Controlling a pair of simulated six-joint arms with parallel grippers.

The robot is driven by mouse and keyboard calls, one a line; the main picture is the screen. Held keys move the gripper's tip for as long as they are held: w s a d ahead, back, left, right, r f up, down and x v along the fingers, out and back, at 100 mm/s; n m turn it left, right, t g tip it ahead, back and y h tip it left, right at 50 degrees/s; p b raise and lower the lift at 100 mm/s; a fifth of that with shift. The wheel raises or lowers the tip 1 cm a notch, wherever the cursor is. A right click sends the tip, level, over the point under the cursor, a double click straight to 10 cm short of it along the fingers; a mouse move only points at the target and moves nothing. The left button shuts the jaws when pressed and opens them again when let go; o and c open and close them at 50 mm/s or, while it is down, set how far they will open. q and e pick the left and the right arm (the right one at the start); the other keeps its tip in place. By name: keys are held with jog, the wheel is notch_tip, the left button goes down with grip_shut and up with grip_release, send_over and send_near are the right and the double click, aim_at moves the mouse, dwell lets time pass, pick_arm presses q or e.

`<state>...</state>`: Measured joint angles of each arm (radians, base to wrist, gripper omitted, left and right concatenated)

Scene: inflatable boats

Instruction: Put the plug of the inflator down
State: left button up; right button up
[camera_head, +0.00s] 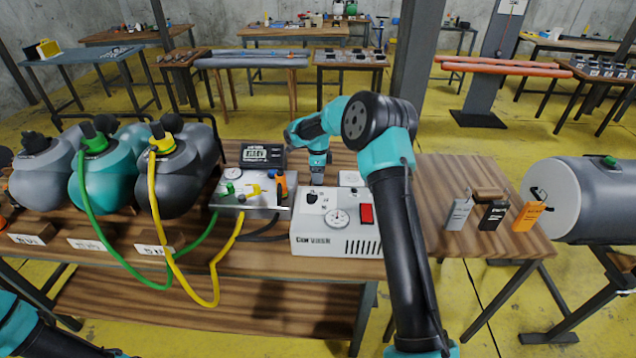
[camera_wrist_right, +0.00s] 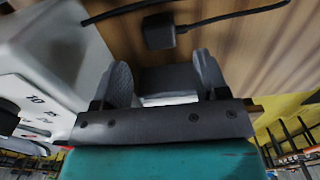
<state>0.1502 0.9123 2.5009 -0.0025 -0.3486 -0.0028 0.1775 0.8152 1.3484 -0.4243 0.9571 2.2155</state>
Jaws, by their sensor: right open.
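The white inflator (camera_head: 336,222) stands on the wooden table, with a round gauge and a red switch on its front. A black plug (camera_wrist_right: 158,32) with a black cord shows against the wood in the right wrist view. It is just beyond my right fingertips and apart from them. My right gripper (camera_head: 317,180) points down behind the inflator's front part in the head view. Its two fingers (camera_wrist_right: 163,78) are spread in the wrist view, and the plug is not between them. The plug is hidden in the head view. Only part of my left arm shows at bottom left; its gripper is not visible.
A silver box (camera_head: 258,197) with a green and a yellow hose stands left of the inflator.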

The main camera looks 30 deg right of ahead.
notch_tip(320, 180, up, 6)
dwell(0.9)
